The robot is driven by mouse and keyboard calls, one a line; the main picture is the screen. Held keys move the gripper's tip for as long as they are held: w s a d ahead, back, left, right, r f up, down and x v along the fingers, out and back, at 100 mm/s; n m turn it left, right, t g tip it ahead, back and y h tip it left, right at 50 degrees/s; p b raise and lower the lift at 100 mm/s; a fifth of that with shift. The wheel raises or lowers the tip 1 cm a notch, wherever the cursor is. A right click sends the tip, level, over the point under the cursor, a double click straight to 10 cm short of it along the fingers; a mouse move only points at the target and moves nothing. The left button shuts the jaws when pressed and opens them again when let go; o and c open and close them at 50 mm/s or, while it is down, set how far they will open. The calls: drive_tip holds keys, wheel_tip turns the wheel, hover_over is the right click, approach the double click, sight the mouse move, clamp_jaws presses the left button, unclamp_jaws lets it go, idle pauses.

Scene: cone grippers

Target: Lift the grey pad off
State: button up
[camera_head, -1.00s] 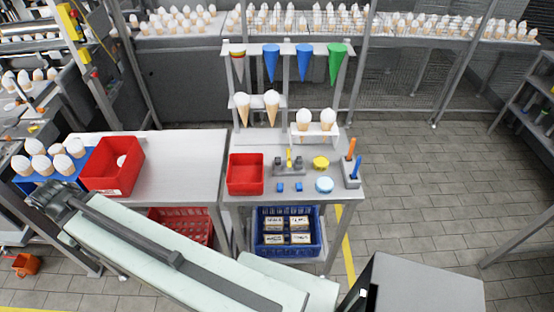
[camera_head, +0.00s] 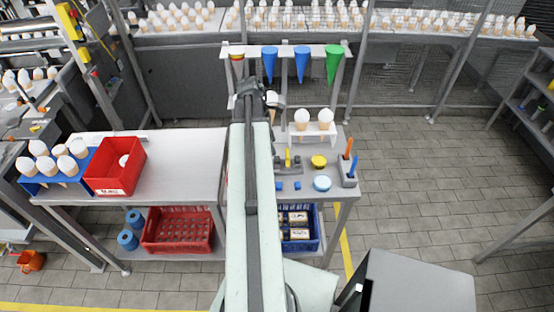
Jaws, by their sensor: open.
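My gripper (camera_head: 252,88) is at the far end of my raised arm, over the back left of the right-hand table, in front of the cone racks. It is small and dark; its jaws are open and no held thing shows. Below and right of it, apart from it, a grey fixture (camera_head: 290,171) lies on the table. Two small grey pads stand on it: the right one (camera_head: 297,160) shows, the left one (camera_head: 279,161) is partly covered by my arm. A yellow piece (camera_head: 288,157) stands between them. I cannot tell which grey piece is the named pad.
Two blue pads (camera_head: 297,185), a yellow disc (camera_head: 318,161), a light-blue round tub (camera_head: 322,183) and a holder with orange and blue tools (camera_head: 348,174) share the table. Cones (camera_head: 302,119) stand in a white rack. My arm hides the table's left part. A red box (camera_head: 113,165) stands left.

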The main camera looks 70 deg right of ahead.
sight(276, 158)
drive_tip(key=b+x, duration=0.3)
drive_tip(key=x, duration=0.1)
drive_tip(key=b+x, duration=0.3)
drive_tip(key=shift+w+a+f+b, duration=0.1)
drive_tip(key=shift+w+f+b, duration=0.05)
drive_tip(key=shift+f+b, duration=0.3)
drive_tip(key=shift+r, duration=0.2)
clamp_jaws()
